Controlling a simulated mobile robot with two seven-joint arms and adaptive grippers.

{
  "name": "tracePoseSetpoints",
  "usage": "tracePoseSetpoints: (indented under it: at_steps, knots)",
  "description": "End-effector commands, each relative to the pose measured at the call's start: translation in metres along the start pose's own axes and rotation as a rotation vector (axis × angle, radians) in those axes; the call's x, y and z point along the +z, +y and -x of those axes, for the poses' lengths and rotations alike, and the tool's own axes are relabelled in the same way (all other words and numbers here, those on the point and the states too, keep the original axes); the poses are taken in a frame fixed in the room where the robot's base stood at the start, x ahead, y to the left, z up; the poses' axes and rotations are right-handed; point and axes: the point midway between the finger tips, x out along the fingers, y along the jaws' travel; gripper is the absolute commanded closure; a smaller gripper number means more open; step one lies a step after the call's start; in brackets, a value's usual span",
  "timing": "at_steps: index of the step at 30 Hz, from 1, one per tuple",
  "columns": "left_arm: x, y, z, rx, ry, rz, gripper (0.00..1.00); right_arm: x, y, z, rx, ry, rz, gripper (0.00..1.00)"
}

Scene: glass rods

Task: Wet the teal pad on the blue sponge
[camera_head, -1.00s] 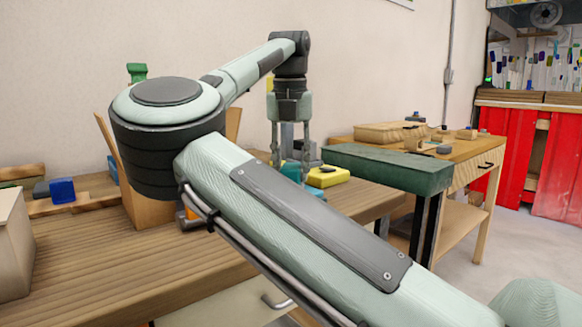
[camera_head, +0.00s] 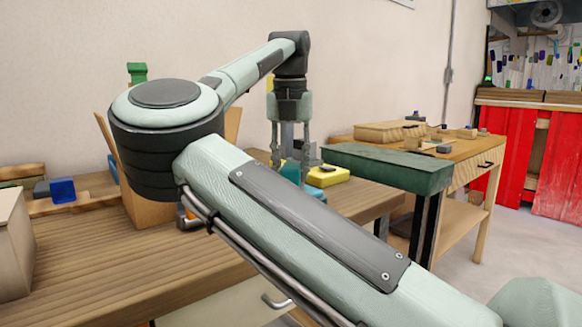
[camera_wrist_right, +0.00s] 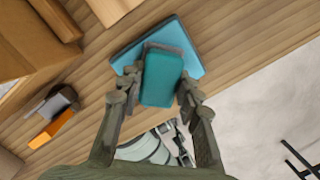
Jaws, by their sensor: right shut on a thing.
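My right gripper (camera_head: 298,165) points down over the wooden workbench; it also shows in the right wrist view (camera_wrist_right: 155,92). It is shut on the teal pad (camera_wrist_right: 162,80), a small block with a grey layer along one edge. The blue sponge (camera_wrist_right: 192,54), flat and light blue, lies on the bench just beyond the pad, partly covered by it in the wrist view. I cannot tell whether pad and sponge touch. In the head view a blue-teal patch (camera_head: 291,173) shows at the fingertips, mostly hidden by my arm. My left gripper is not in view.
A green-topped table (camera_head: 390,165) stands further right. A blue block (camera_head: 62,190) and a box (camera_head: 12,240) are at the left. An orange and grey item (camera_wrist_right: 50,115) lies on the bench.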

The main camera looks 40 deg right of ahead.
Motion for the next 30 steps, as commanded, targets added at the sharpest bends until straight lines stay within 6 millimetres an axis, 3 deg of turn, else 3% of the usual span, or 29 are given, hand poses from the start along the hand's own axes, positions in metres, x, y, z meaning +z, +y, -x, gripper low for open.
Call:
tracePoseSetpoints:
  at_steps: [30]
  knots:
    - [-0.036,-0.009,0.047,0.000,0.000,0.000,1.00,0.009,0.000,0.070,0.000,0.001,0.000,0.89]
